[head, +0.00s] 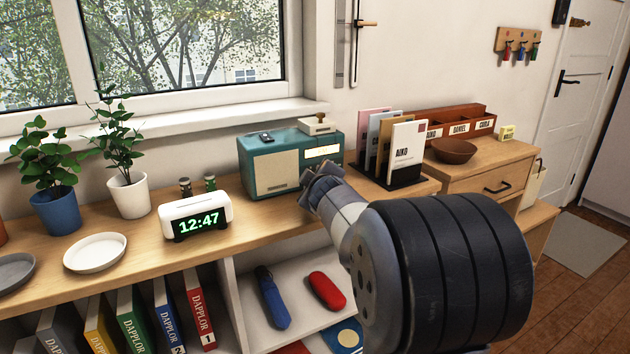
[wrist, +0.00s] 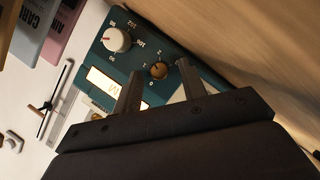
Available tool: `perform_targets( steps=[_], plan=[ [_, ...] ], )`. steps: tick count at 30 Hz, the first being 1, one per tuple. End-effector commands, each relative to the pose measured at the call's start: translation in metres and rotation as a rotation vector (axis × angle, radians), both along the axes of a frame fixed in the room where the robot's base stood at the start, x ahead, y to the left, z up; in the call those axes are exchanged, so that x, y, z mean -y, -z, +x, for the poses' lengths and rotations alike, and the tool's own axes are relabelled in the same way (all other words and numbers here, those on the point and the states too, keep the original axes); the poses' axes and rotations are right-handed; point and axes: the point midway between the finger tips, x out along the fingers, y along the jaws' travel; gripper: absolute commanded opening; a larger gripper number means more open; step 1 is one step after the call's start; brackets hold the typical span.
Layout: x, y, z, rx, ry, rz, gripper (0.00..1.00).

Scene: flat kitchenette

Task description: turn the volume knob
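A teal radio (head: 270,165) stands on the wooden sideboard, and its front shows in the wrist view (wrist: 95,65). A brass knob (wrist: 159,70) with small digits around it appears between my fingertips; whether they touch it I cannot tell. A larger white knob (wrist: 117,40) with a frequency scale is beside it. A lit display (wrist: 103,82) is partly behind one finger. My gripper (wrist: 159,68) is open, its two fingers apart. In the head view my gripper (head: 322,182) is at the radio's right front and hides the knobs.
A white clock (head: 195,217) stands left of the radio. A letter rack (head: 402,172) with cards stands close to its right. Open shelves (head: 305,320) are below.

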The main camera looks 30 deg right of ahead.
Motion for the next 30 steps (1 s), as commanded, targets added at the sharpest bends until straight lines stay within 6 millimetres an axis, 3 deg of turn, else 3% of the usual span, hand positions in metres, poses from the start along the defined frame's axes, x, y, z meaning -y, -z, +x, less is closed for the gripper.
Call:
perform_targets(
  steps=[8,21,30],
  plan=[
    [-0.002,-0.003,-0.007,0.000,0.000,0.000,0.40],
    [-0.021,-0.025,-0.073,0.001,0.001,0.001,0.40],
    [-0.028,-0.030,-0.098,0.000,0.000,0.000,0.40]
  ],
)
